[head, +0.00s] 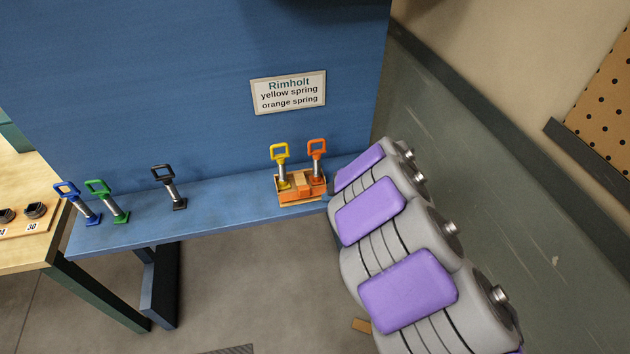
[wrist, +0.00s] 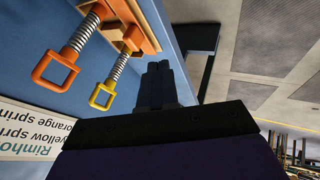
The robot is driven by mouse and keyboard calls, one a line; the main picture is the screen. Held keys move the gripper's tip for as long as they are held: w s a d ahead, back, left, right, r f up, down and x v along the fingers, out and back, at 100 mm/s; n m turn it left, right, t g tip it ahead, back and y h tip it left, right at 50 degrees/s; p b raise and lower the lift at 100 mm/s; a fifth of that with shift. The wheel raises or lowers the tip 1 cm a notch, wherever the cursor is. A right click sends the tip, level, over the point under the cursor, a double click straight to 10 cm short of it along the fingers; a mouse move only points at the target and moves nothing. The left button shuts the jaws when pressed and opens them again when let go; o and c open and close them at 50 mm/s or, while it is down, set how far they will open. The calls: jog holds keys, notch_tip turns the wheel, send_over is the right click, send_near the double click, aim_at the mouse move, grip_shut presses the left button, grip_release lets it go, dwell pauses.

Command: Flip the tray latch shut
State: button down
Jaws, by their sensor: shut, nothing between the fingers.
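A small wooden tray (head: 302,200) sits on the blue shelf and holds a yellow-handled spring (head: 280,156) and an orange-handled spring (head: 316,158), both upright. An orange-brown block (head: 302,186) stands between them; I cannot tell for sure whether it is the latch or how it is set. In the wrist view, the tray (wrist: 146,32), orange handle (wrist: 55,71) and yellow handle (wrist: 102,96) appear upside down at upper left. My gripper (wrist: 158,68) is shut and empty, apart from the tray and springs. It is not made out in the head view.
A sign (head: 288,92) on the blue panel reads Rimholt, yellow spring, orange spring. Blue (head: 76,202), green (head: 106,200) and black (head: 168,186) springs stand along the shelf (head: 225,205). A wooden table (head: 25,245) is at left.

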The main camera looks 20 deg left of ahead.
jog(key=shift+a+f, duration=0.1)
dwell(0.3)
jog(key=b, duration=0.3)
send_near(302, 198)
jog(key=shift+x, duration=2.3)
